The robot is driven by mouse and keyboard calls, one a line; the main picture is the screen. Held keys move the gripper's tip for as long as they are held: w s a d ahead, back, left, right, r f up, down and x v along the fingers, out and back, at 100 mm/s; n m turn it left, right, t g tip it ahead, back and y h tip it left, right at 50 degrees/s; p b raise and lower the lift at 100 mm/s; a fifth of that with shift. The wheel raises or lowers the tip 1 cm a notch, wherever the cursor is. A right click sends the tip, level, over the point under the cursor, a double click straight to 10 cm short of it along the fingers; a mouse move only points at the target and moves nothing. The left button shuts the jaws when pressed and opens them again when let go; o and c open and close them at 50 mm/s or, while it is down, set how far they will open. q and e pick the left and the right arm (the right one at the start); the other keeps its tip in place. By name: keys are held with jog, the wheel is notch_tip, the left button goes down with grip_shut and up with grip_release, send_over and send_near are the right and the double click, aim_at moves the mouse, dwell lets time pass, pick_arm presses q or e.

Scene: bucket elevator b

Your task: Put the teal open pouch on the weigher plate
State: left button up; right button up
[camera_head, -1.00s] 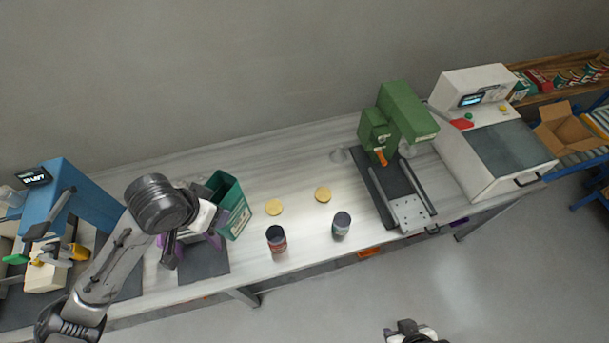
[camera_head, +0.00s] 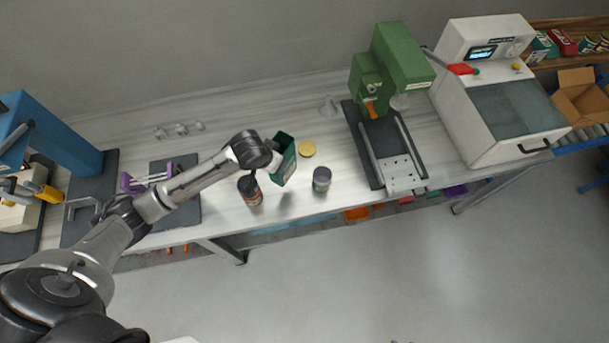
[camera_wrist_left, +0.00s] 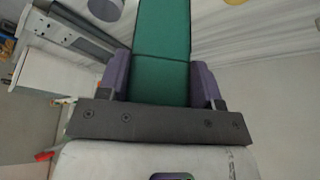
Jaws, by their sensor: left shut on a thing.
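The teal open pouch (camera_head: 284,160), dark green with a pale label, is held upright over the bench, its open top facing up. My left gripper (camera_head: 271,160) is shut on it. In the left wrist view the pouch (camera_wrist_left: 163,40) sits between the purple fingers of my left gripper (camera_wrist_left: 163,82). A pale perforated plate (camera_head: 405,174) lies at the front of the green machine, right of the pouch; I cannot tell if it is the weigher plate. My right gripper is not in view.
A dark red jar (camera_head: 250,190) and a grey jar (camera_head: 321,179) stand near the bench's front edge, close to the pouch. A yellow disc (camera_head: 307,149) lies just right of it. The green machine (camera_head: 402,62) and a white machine (camera_head: 492,90) stand further right.

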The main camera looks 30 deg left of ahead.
aim_at(277, 177)
pick_arm(q)
notch_tip(277, 177, down, 6)
jog(key=shift+w+d+f, duration=0.15)
jog(key=shift+f, duration=2.5)
jog(key=o, duration=0.7)
jog(key=shift+o, duration=0.2)
